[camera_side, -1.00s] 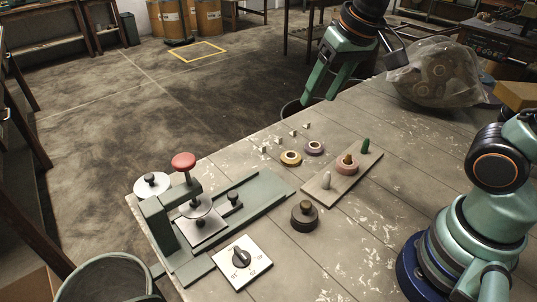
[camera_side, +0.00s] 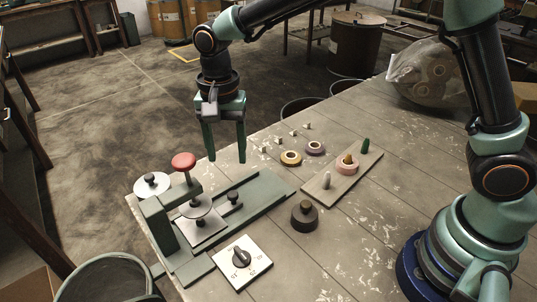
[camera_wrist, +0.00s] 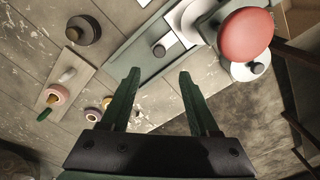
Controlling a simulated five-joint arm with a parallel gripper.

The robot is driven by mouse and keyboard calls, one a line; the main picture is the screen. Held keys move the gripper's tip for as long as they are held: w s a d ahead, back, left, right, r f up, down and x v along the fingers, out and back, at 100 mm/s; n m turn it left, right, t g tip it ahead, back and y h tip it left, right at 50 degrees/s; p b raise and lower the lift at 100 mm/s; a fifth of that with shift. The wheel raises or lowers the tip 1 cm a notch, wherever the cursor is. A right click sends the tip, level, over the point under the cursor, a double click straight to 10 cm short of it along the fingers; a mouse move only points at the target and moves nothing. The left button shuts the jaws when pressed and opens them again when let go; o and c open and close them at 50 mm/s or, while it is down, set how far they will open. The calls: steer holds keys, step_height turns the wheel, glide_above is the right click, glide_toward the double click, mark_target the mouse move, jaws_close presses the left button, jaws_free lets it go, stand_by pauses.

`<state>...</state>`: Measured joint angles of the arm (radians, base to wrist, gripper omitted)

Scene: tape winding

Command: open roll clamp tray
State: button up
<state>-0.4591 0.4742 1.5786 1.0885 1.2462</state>
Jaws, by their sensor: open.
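The green clamp fixture (camera_side: 157,226) stands at the table's left end, with a red knob (camera_side: 183,161) on top. A green rail (camera_side: 262,187) runs right from it. A pale tray plate (camera_side: 206,230) with dark knobs lies on the rail under the clamp; a disc partly covers it. My gripper (camera_side: 227,158) is open and empty, pointing down behind the rail, above and right of the red knob in the side view. In the wrist view the gripper (camera_wrist: 159,75) shows both fingers apart, with the red knob (camera_wrist: 246,35) at upper right and the rail (camera_wrist: 136,47) ahead.
A white dial plate (camera_side: 243,262) and a dark knobbed weight (camera_side: 304,217) lie in front of the rail. Tape rolls (camera_side: 291,158) and a board with pegs (camera_side: 325,199) are to the right. A clear bag (camera_side: 432,72) lies at the back right.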

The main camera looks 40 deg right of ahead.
mark_target(233, 194)
step_height(233, 194, down, 11)
steer(key=shift+f, duration=0.1)
stand_by(0.3)
jaws_close()
stand_by(1.4)
